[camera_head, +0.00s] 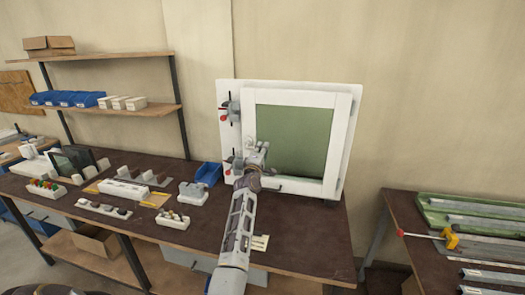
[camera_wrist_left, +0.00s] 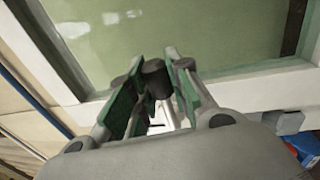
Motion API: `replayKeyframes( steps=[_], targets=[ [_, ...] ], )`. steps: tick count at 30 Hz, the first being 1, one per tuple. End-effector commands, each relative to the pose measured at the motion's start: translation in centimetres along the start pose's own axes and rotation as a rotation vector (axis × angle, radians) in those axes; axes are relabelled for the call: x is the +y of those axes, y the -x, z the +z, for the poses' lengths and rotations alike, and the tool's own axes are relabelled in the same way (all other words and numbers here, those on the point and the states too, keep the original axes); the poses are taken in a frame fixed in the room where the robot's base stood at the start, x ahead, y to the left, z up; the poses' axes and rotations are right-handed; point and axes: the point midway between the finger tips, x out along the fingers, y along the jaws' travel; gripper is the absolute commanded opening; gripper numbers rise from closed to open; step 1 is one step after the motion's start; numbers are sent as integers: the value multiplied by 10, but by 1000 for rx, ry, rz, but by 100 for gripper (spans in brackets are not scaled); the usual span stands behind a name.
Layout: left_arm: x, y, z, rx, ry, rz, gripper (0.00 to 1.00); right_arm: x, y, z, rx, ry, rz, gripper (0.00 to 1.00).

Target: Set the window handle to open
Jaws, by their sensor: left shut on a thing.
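The window (camera_head: 345,125) is a white frame with a green pane, upright on a white board at the back of the brown bench. My left gripper (camera_head: 262,150) is at the frame's lower left side, in front of the pane's edge. In the left wrist view, its green-padded fingers (camera_wrist_left: 154,92) are shut on the dark window handle (camera_wrist_left: 153,73), whose rounded end shows between them. The rest of the handle is mostly hidden by the fingers, so I cannot tell its exact angle. My right gripper is not in view.
Two clamps with red parts, an upper one (camera_head: 229,112) and a lower one (camera_head: 229,168), sit at the board's left edge. A blue bin (camera_head: 208,174) and several white fixtures (camera_head: 124,189) stand left of my arm. A green tray (camera_head: 440,213) with metal profiles lies on the right table.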

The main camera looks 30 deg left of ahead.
Motion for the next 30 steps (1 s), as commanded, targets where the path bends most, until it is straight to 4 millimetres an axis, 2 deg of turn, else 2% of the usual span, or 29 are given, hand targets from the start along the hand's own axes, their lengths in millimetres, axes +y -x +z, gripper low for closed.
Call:
replayKeyframes(
  steps=[2,3,7,20,30],
  targets=[
    [1,0,-1,2,-1,3,0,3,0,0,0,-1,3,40],
    [1,0,-1,2,-1,2,25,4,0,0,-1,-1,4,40],
    [1,0,-1,1,-1,2,42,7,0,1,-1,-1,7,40],
    [0,2,0,0,-1,0,42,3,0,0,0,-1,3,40],
    [-1,20,0,1,0,0,42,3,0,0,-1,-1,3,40]
  ],
)
